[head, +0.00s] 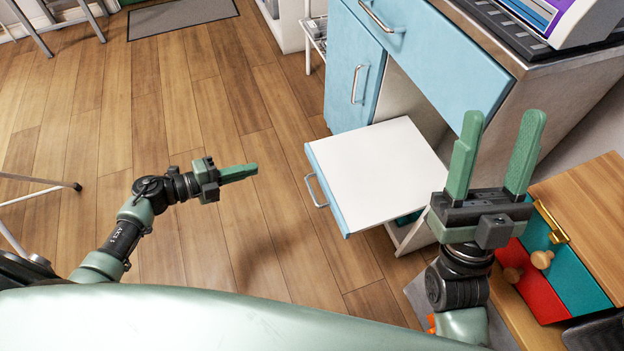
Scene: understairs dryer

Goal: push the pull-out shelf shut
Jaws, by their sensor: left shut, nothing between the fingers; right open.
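The pull-out shelf (378,170) has a white top, a light blue front edge and a silver bar handle (316,190). It sticks out of the open bay of the blue cabinet (422,62). My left gripper (255,170) is shut and empty, over the floor to the left of the shelf's front and apart from it. My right gripper (503,118) is open and empty, its fingers pointing up the picture. It is in front of the cabinet's right side and to the right of the shelf, and it hides part of the cabinet there.
A wooden chest (590,206) with red and teal drawers stands at the right. A purple and grey machine (575,22) sits on the cabinet top. A white rack (316,35) stands behind the cabinet. Wooden floor (190,100) at the left is mostly clear, with a grey mat (180,16).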

